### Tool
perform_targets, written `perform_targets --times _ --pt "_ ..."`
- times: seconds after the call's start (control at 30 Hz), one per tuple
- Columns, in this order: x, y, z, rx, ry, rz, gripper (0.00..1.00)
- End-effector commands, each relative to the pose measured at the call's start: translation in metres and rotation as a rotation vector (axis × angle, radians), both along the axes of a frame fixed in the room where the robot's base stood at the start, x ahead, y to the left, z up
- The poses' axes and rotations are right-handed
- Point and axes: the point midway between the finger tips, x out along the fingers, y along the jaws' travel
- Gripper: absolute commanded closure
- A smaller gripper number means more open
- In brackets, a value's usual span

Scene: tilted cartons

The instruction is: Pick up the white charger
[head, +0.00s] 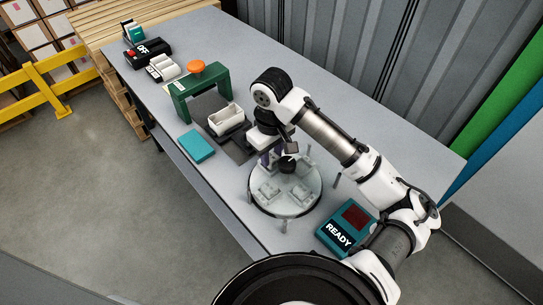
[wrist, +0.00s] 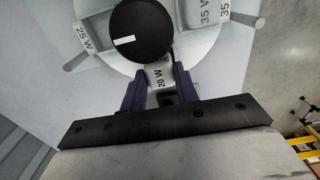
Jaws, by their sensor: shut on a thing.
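My gripper (head: 268,158) points down at the far left part of a round pale turntable (head: 300,207). In the wrist view its two dark purple fingers (wrist: 159,88) are shut on a white charger (wrist: 160,74) marked "20 W". The black round knob (wrist: 141,31) at the turntable's centre covers part of this charger. Other white chargers lie on the turntable: one marked "25 W" (wrist: 87,38) and two marked "35 W" at the upper right of the wrist view. In the head view my gripper hides the held charger; I cannot tell whether it is lifted.
Short grey posts stand around the turntable. A teal box (head: 346,228) reading "READY" is at its right. Left of my arm are a white holder (head: 226,119), a teal block (head: 196,146) and a green arch (head: 205,91) with an orange knob. The table's right back is clear.

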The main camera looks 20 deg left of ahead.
Motion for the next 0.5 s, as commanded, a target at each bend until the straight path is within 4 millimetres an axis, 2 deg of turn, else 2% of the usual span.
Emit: perform_targets --times 0.17,0.5 --pt "0.001 -0.001 0.032 -0.002 -0.006 0.002 0.93" --pt "0.001 0.000 0.113 -0.002 -0.007 0.002 0.93"
